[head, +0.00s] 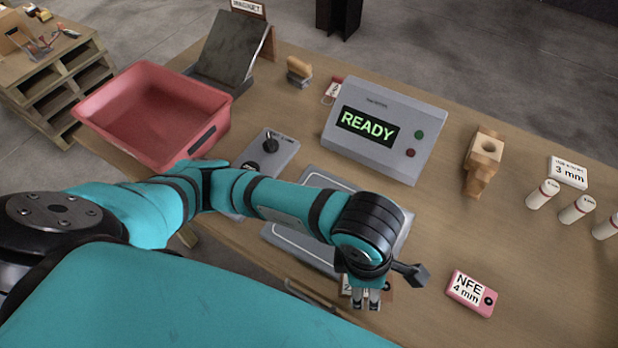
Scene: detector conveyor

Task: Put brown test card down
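The brown test card (387,287) shows only in part in the head view, behind and beside my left gripper. Its brown right end with a dark spot and a bit of its white label at the left are visible; the rest is hidden by the fingers. My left gripper (366,302) points down at the near side of the table, by the front edge of the grey plate. Its two fingers look close together in front of the card. Whether they grip it, and whether the card touches the table, I cannot tell. My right gripper is not in view.
A pink card (470,293) marked NFE 4 mm lies to the right. The grey plate (290,246) is partly under my arm. Behind are a READY display box (420,122), a red tray (150,110) and a wooden piece (482,160). White cylinders (543,194) stand at right.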

